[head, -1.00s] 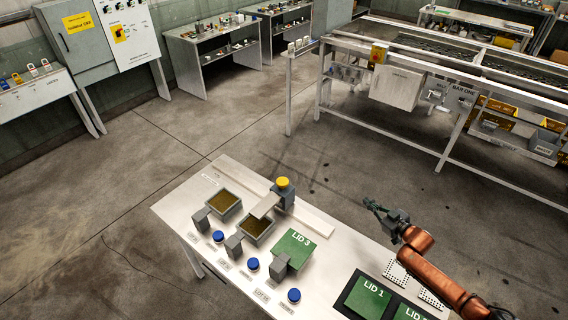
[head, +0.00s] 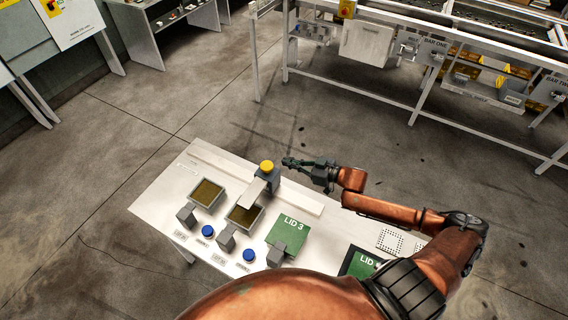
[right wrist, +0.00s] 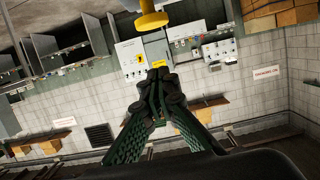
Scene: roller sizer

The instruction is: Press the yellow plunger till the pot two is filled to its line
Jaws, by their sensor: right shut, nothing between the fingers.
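The yellow plunger (head: 267,167) tops a grey dispenser (head: 266,182) on the white table. Its flat spout reaches over the middle pot (head: 243,217), an open square pot with brown contents; I cannot make out its line. Another open pot (head: 207,193) with brown contents stands to its left. My right gripper (head: 287,162) is shut and empty, just right of the plunger in the head view and apart from it. In the right wrist view the yellow plunger (right wrist: 151,20) shows above and beyond the shut fingertips (right wrist: 158,72). My left gripper is not in view.
A green lid marked LID 3 (head: 288,232) covers the pot place to the right. Blue buttons (head: 207,231) line the table's front. My right arm hides the near table. A long frame with bins (head: 440,75) stands behind, across open floor.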

